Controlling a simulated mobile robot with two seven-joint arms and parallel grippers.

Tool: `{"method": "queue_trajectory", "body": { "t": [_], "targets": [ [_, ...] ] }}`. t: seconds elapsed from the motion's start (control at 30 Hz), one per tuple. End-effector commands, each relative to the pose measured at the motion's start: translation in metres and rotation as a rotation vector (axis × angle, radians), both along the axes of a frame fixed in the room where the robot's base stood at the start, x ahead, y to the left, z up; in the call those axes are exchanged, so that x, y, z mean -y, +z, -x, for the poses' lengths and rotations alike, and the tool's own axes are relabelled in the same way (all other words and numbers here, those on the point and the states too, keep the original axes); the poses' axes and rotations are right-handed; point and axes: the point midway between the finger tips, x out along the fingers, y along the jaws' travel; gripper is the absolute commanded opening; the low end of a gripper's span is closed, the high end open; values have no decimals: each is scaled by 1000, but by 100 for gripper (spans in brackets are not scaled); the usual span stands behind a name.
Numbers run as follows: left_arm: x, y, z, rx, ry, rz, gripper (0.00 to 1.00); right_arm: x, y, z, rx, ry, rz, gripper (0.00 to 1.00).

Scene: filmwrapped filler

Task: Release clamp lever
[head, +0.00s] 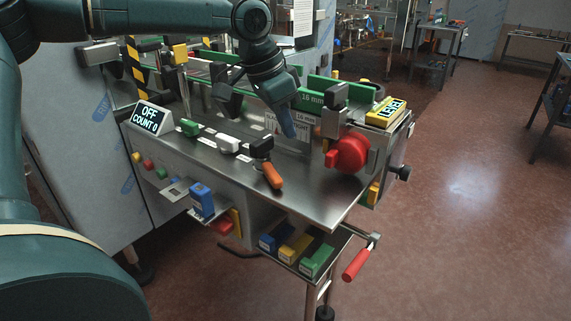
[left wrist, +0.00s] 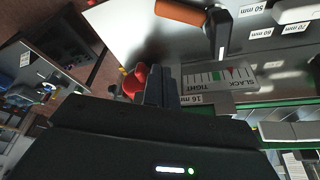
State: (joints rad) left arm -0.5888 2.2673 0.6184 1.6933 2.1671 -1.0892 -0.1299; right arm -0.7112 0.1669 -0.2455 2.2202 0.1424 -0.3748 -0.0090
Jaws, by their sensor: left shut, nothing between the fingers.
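The clamp lever, with an orange handle (head: 272,176) and a black head (head: 261,147), sits on the steel worktop (head: 300,185). Its handle points toward the front edge. In the left wrist view the orange handle (left wrist: 180,11) and black lever arm (left wrist: 219,32) show at the top. My left gripper (head: 289,128) is shut and empty, pointing down just behind and right of the lever head, apart from the handle. Its shut fingers (left wrist: 161,86) show in the left wrist view, near a SLACK/TIGHT scale (left wrist: 222,80). My right gripper is out of view.
A red knob (head: 349,153) and a yellow LEVEL box (head: 387,112) stand right of the gripper. A display reading OFF, COUNT 0 (head: 151,118) is at the left. A green rail runs behind. A lower shelf holds coloured boxes (head: 296,248). The front right worktop is clear.

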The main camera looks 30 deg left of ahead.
Motion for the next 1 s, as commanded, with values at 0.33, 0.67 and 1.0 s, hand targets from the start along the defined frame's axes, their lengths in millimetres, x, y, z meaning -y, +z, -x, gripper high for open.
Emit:
{"method": "queue_trajectory", "body": {
  "t": [0.33, 0.67, 1.0],
  "targets": [
    [4, -26, -6, -6, 1, -1, 0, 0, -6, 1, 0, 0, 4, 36],
    [17, -92, -25, -4, 1, -3, 0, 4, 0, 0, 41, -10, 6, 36],
    [-3, -94, 3, 2, 1, 1, 0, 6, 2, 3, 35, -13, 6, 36]
  ]
}}
